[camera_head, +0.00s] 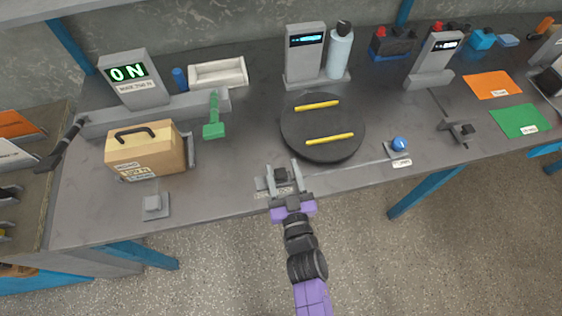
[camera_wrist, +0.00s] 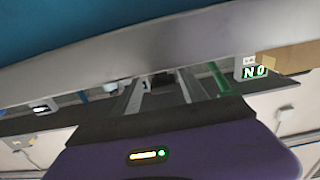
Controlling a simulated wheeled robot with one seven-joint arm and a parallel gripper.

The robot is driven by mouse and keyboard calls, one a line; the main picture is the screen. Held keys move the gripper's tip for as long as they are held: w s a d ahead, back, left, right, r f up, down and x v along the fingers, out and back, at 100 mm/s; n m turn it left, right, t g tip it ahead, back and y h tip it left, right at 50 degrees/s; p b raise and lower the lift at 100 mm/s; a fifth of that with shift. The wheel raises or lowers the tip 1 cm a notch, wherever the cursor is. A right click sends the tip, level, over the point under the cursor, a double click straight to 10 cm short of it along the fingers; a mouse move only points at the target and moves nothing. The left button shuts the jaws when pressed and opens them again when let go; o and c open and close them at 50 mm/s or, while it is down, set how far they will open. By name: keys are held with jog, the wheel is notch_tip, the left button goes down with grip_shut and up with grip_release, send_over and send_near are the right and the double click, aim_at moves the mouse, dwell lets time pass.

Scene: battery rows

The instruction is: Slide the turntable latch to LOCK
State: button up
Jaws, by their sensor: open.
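The round dark turntable (camera_head: 318,120) carries two yellow bars and sits near the table's front edge. A small dark latch knob (camera_head: 281,174) sits on a grey latch plate (camera_head: 262,184) in front of it. My gripper (camera_head: 283,168) is open, with one finger on each side of the knob. I cannot tell whether either finger touches it. The latch markings are too small or covered to read. In the wrist view, the fingers of my gripper (camera_wrist: 163,82) point toward a dark block, probably the knob, and much of the rest is hidden by my gripper body.
A blue button (camera_head: 399,144) is right of the turntable. A green lever (camera_head: 214,116) and a cardboard box (camera_head: 147,157) stand to the left. A grey display post (camera_head: 304,67) and a pale bottle (camera_head: 340,52) are behind. The table front right of my gripper is fairly clear.

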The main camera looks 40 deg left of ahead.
aim_at(286, 178)
jog(key=v, duration=0.5)
dwell(0.5)
jog(key=shift+d, duration=0.35)
jog(key=s+d+r+m+t+h, duration=0.1)
jog(key=s+d+m+t+h, duration=0.3)
jog(key=d, duration=0.8)
jog(key=s+d+r+m+g+h, duration=0.1)
jog(key=s+d+h, duration=0.3)
jog(key=d, duration=0.9)
jog(key=s+d+r+m+h, duration=0.4)
jog(key=s+d+r, duration=0.7)
jog(key=s+r, duration=0.3)
jog(key=shift+d+m+h, duration=0.35)
jog(key=shift+m+h, duration=0.05)
jog(key=shift+h, duration=0.4)
jog(key=shift+o, duration=0.2)
dwell(0.4)
